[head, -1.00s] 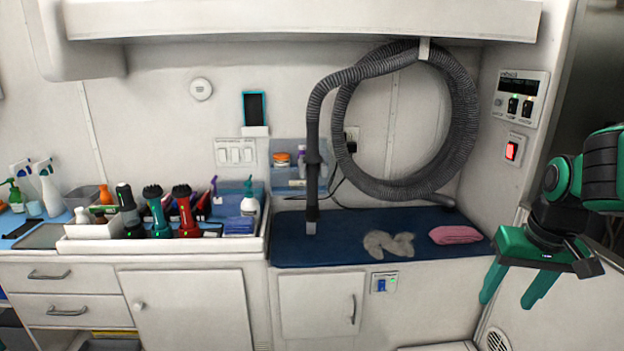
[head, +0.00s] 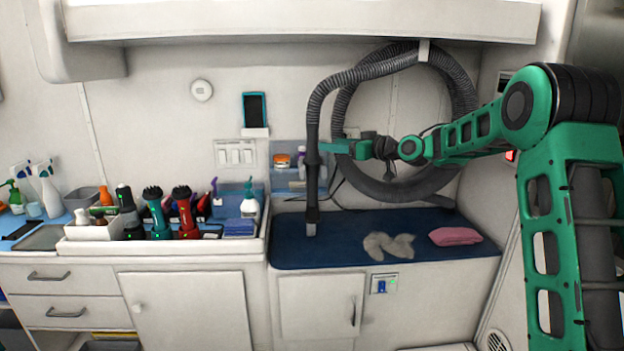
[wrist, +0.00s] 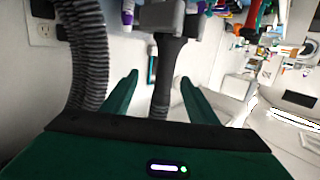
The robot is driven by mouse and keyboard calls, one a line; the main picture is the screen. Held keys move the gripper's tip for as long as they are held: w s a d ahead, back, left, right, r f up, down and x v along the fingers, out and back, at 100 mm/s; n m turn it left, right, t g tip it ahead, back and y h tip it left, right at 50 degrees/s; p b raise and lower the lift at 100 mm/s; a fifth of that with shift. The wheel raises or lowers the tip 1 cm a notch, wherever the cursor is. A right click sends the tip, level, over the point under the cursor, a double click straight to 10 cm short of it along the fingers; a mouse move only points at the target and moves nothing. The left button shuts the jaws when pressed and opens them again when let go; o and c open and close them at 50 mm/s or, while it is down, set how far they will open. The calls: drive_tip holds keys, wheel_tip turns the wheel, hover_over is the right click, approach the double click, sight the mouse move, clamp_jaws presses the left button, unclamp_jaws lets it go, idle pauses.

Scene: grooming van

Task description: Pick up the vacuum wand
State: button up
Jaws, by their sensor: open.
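The vacuum wand (head: 312,180) is a dark upright tube at the end of a grey ribbed hose, hanging in front of the back wall with its nozzle low over the blue counter mat. My gripper (head: 322,147) has its fingertips at the wand's upper part in the head view. In the wrist view the wand (wrist: 167,75) runs between the two green fingers of my open gripper (wrist: 158,85), with a visible gap on each side. The fingers are not closed on it.
The coiled hose (head: 465,110) hangs on the wall behind my arm. A white tray (head: 160,246) with clippers and bottles stands left. A small shelf (head: 290,188) with bottles is behind the wand.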

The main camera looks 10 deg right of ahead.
drive_tip(key=shift+t+y, duration=0.3)
drive_tip(key=shift+y, duration=0.4)
drive_tip(key=x, duration=0.2)
drive_tip(key=r+x, duration=0.1)
drive_tip(key=x, duration=0.4)
drive_tip(key=shift+r, duration=0.25)
drive_tip(key=shift+s+a+x, duration=0.15)
drive_tip(key=shift+x, duration=1.3)
drive_tip(key=shift+s+a+x, duration=0.1)
drive_tip(key=shift+a+x, duration=0.05)
drive_tip(key=shift+x, duration=1.3)
drive_tip(key=shift+r, duration=0.1)
drive_tip(key=c, duration=1.3)
